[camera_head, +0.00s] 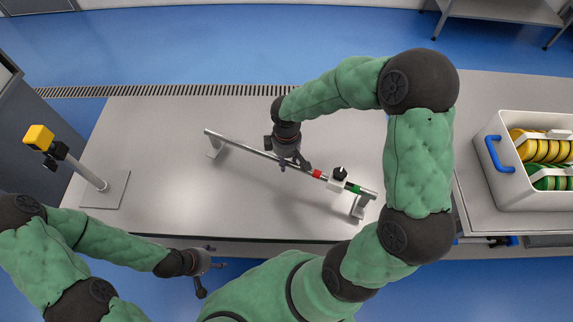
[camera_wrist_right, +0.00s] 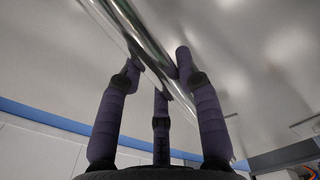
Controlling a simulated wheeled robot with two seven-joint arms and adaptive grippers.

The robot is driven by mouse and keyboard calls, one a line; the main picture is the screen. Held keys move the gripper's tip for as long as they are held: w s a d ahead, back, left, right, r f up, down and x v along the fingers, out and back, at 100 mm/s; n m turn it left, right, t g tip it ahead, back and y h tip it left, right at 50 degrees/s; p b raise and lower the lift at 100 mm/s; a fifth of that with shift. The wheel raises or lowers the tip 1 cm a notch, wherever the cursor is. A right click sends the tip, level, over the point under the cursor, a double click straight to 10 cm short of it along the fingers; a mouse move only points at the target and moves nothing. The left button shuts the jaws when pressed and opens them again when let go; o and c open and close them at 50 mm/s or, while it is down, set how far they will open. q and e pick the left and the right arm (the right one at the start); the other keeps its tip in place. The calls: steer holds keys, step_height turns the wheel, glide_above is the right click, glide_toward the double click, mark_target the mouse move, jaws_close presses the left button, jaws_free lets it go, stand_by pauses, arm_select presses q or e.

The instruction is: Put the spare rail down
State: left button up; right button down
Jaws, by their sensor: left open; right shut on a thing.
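A long silver rail (camera_head: 245,147) runs slantwise over the grey table, with a red band, a green band and a small black-and-white piece toward its right end. A support foot shows at its left end and a post at its right end; I cannot tell whether it rests on them. My right gripper (camera_head: 290,163) is shut on the rail near its middle, from above. In the right wrist view the shiny rail (camera_wrist_right: 145,50) passes between the fingers (camera_wrist_right: 160,75). My left gripper (camera_head: 212,271) is open and empty, off the table's front edge.
A yellow-topped post on a square plate (camera_head: 105,190) stands at the table's left. A white tub (camera_head: 490,178) with blue handle and yellow and green items is on the right-hand table. The grey table (camera_head: 150,130) is bare around the rail.

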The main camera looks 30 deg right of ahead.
steer(key=shift+f+b, duration=0.45)
steer(key=shift+f, duration=1)
steer(key=shift+f, duration=0.1)
steer(key=c, duration=0.9)
jaws_free()
steer(key=shift+o, duration=0.2)
step_height(320, 180, up, 12)
steer(key=p, duration=0.3)
